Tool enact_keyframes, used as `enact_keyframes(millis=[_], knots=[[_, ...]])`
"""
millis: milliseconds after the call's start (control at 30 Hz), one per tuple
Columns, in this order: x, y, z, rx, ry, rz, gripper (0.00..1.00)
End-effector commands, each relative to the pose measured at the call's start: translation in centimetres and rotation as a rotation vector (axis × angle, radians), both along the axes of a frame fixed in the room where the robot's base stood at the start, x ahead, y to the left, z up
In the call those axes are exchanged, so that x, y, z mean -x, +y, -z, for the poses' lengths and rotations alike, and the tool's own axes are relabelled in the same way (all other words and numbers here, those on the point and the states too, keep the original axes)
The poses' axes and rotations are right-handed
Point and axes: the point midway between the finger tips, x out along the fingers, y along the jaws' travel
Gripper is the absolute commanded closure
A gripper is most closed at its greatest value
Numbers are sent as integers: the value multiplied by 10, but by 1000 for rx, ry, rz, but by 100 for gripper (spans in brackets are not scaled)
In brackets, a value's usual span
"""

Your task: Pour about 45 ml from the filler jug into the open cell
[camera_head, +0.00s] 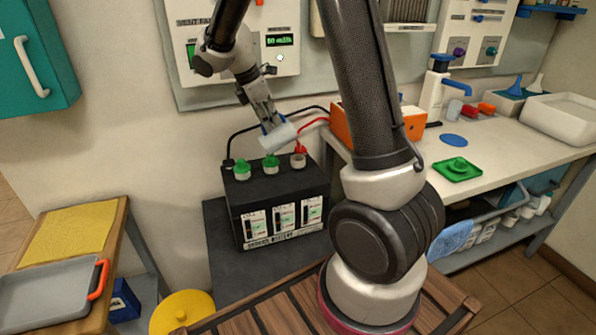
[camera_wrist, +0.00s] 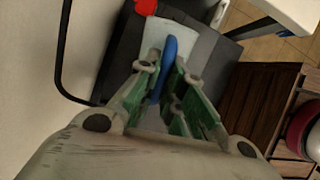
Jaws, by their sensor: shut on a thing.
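The filler jug (camera_head: 278,138) is a small pale cylinder with a blue handle (camera_wrist: 163,68). My gripper (camera_head: 268,120) is shut on that handle and holds the jug above the black battery (camera_head: 283,194). The jug is strongly tilted, lying nearly on its side, with its right end near and above the open cell (camera_head: 298,160). The battery's other two cells carry green caps (camera_head: 242,170). In the wrist view the pale jug body (camera_wrist: 155,36) shows beyond the fingers. The jug's mouth, its liquid level and any stream cannot be made out.
Red and black cables run behind the battery, with an orange box (camera_head: 414,122) to the right. A green tray (camera_head: 474,172) with a green cap lies on the workbench (camera_head: 400,176). A wooden side table (camera_head: 122,222) with a grey tray stands left. A wall panel (camera_head: 285,62) hangs behind.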

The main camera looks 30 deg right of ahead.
Motion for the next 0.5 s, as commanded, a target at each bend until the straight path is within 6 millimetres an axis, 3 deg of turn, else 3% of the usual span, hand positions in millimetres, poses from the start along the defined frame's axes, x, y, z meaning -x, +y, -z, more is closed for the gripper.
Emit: enact_keyframes(millis=[500], knots=[[1, 8, 0, -16, 0, 0, 100]])
